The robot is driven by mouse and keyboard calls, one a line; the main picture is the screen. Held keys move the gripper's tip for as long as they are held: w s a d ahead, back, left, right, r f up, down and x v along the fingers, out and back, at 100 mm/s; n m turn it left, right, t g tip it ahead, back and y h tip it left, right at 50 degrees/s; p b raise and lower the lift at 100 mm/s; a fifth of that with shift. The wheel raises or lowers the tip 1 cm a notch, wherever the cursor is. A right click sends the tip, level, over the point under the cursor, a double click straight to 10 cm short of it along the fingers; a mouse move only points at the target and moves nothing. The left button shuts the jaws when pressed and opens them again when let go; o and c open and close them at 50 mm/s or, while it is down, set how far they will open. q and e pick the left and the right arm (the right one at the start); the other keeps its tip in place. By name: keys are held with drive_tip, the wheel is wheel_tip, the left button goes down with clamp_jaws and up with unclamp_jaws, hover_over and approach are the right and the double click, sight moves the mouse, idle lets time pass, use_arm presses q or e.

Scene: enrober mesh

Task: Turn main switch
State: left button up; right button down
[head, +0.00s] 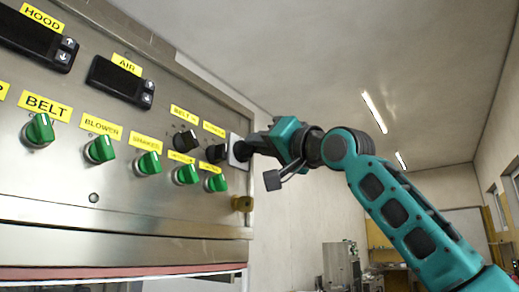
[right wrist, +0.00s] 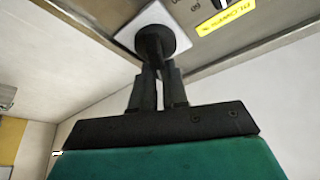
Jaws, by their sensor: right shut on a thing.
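The main switch is a round black knob (right wrist: 156,40) on a white square plate (right wrist: 153,16), seen in the right wrist view. In the head view the white plate (head: 235,150) shows at the right end of the steel control panel (head: 110,185). My right gripper (right wrist: 158,66) is shut on the knob, its two black fingers reaching up to it. In the head view my right gripper (head: 244,149) comes from the right and largely hides the knob. My left gripper is not in view.
Green knobs (head: 99,149) with yellow labels line the panel, close to the left of my gripper. Two dark displays (head: 119,79) sit above them. Free space lies to the right of the panel.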

drive_tip(key=shift+w+d+f+m+g+h+p, duration=0.15)
drive_tip(key=shift+m+h+p, duration=0.55)
drive_tip(key=shift+m, duration=1.7)
drive_tip(key=shift+a+f+m+g+h+p, duration=0.15)
drive_tip(key=shift+m+h, duration=0.95)
drive_tip(key=shift+m, duration=1.3)
drive_tip(key=shift+w+d+f+m+g+h+p, duration=0.15)
drive_tip(key=shift+m+h+p, duration=0.55)
drive_tip(key=shift+m, duration=1.7)
drive_tip(key=shift+f, duration=0.1)
drive_tip(key=c, duration=1.1)
unclamp_jaws()
drive_tip(key=shift+c, duration=0.2)
drive_tip(key=shift+h, duration=0.4)
